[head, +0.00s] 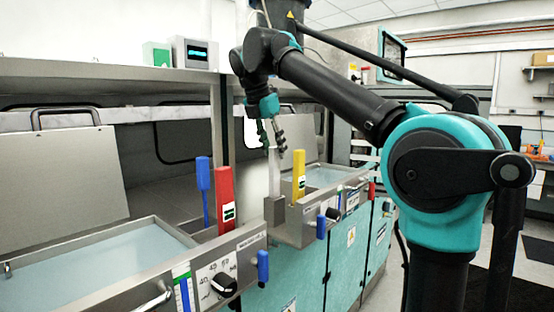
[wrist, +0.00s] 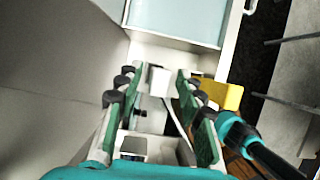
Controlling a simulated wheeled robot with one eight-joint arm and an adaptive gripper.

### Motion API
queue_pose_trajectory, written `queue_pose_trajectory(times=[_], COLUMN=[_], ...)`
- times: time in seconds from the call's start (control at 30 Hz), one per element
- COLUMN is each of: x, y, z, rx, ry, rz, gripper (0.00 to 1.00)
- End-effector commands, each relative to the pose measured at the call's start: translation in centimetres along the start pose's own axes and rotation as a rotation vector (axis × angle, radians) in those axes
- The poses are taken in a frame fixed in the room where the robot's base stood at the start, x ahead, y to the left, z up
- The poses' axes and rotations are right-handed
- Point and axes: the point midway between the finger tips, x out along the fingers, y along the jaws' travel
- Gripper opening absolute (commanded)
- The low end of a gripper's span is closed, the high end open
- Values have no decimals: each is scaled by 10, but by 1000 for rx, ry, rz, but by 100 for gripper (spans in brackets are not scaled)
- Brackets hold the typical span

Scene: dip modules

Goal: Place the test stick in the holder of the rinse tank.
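A pale grey-white stick (head: 273,174), which looks like the test stick, stands upright in a grey metal holder (head: 274,210) at the near corner of the far tank (head: 322,177). My gripper (head: 273,152) points down over it, with its green-padded fingers spread. In the wrist view, a white square end (wrist: 158,79), apparently the stick's top, lies between the fingertips, with gaps on both sides. The gripper is open and holds nothing. Which tank is the rinse tank cannot be read.
A yellow stick (head: 299,175) stands just right of the holder; it also shows beside the fingers in the wrist view (wrist: 222,95). A red stick (head: 225,200) and a blue stick (head: 203,188) stand by the near tank (head: 150,223). A shelf (head: 100,68) runs behind.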

Motion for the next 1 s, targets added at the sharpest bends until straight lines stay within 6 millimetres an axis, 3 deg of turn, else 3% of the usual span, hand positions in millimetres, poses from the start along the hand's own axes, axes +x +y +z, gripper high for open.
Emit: queue_pose_trajectory(times=[0.2,0.4,0.6,1.0], x=[-45,-69,-78,-77], y=[1,1,0,0], z=[0,0,0,0], rx=[-2,-1,0,5], ry=[0,0,0,1], rz=[0,-1,-1,-1], gripper=[37,37,37,37])
